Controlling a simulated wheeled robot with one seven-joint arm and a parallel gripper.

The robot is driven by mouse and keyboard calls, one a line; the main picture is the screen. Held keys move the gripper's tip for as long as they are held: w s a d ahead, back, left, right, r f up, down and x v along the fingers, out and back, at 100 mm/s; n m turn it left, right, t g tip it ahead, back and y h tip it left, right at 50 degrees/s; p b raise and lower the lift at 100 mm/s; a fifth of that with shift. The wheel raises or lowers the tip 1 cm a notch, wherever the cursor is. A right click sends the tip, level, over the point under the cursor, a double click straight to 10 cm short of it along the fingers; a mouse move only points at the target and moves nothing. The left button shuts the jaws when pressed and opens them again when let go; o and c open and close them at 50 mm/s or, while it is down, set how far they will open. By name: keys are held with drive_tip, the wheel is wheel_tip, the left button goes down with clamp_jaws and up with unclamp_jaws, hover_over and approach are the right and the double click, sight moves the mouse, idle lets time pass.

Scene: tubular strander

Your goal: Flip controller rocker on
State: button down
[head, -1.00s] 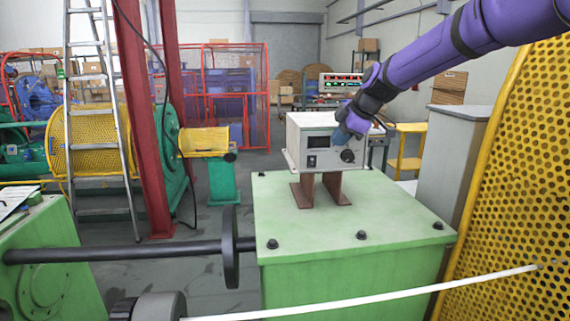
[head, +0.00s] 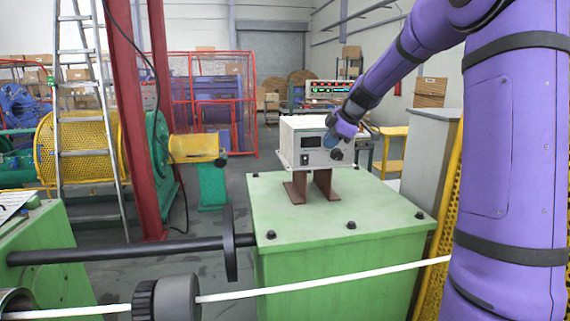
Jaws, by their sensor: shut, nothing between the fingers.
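The controller (head: 290,142) is a pale grey-white box on two brown brackets on top of the green cabinet (head: 380,205). Its front has a dark display (head: 311,142), a small black rocker (head: 304,160) at the lower left and a black round knob (head: 337,154) at the lower right. My gripper (head: 328,141) is shut and empty in front of the upper right of the controller's face, right of the display and up and right of the rocker. Whether it touches the face I cannot tell. The rocker is in plain view, but too small to read its position.
A white strand (head: 320,285) crosses low in front of the cabinet. A dark shaft with a disc (head: 230,243) is at the left of the cabinet. A red post (head: 143,130) and a ladder (head: 85,120) stand further left. Yellow perforated guarding (head: 438,250) is at the right.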

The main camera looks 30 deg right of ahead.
sight(305, 160)
drive_tip(key=shift+a, duration=0.1)
idle(0.3)
drive_tip(key=shift+a+f, duration=0.1)
drive_tip(key=w+a+f, duration=0.1)
drive_tip(key=w+f, duration=0.7)
drive_tip(key=w, duration=0.1)
drive_tip(key=shift+f, duration=0.3)
